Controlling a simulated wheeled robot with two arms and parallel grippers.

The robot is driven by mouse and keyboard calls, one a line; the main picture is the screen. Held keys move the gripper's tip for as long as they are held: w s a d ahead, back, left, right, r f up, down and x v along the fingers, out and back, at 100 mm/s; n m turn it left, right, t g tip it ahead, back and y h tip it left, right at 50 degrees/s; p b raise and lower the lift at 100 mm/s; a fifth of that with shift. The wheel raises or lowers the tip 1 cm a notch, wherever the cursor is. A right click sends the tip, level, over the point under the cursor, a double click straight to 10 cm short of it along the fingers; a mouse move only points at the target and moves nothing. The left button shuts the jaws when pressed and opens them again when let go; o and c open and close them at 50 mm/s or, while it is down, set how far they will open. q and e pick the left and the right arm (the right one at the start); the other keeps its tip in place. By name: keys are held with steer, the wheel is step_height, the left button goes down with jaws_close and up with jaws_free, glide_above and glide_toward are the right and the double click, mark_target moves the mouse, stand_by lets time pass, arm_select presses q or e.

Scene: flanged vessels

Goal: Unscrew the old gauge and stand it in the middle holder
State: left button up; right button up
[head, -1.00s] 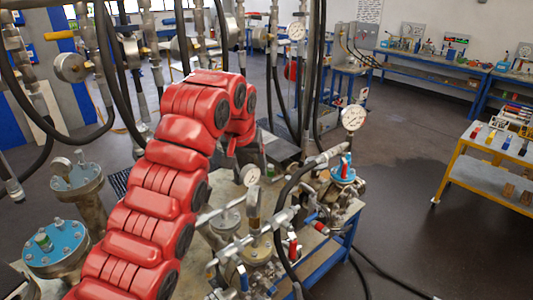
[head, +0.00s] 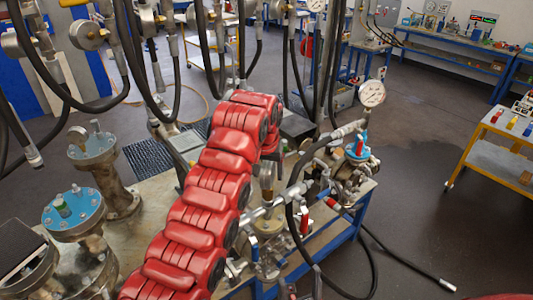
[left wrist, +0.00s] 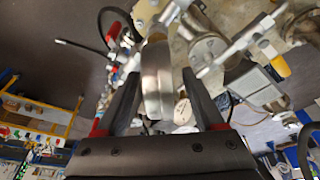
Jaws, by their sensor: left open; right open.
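A gauge (left wrist: 157,80) shows edge-on as a steel case in the left wrist view, with its stem towards the top of the picture. My left gripper (left wrist: 160,76) is open, with one finger on each side of this gauge and visible gaps between. In the head view my red left arm hides the gauge's dial; a brass-coloured stem (head: 267,178) shows beside the arm. A second gauge (head: 372,93) with a white dial stands upright at the right of the bench. My right gripper is not in view. I cannot make out the middle holder.
Flanged vessels with blue tops (head: 73,214) stand left of my arm. Black hoses (head: 210,60) hang behind it, and valves and pipes crowd the bench. A yellow-framed cart (head: 490,150) with small coloured items stands at the right. The floor between is mostly clear.

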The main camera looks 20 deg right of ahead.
arm_select(q)
steer(key=shift+p+x, duration=0.6)
steer(key=shift+x, duration=1.1)
steer(key=shift+d, duration=0.1)
jaws_close()
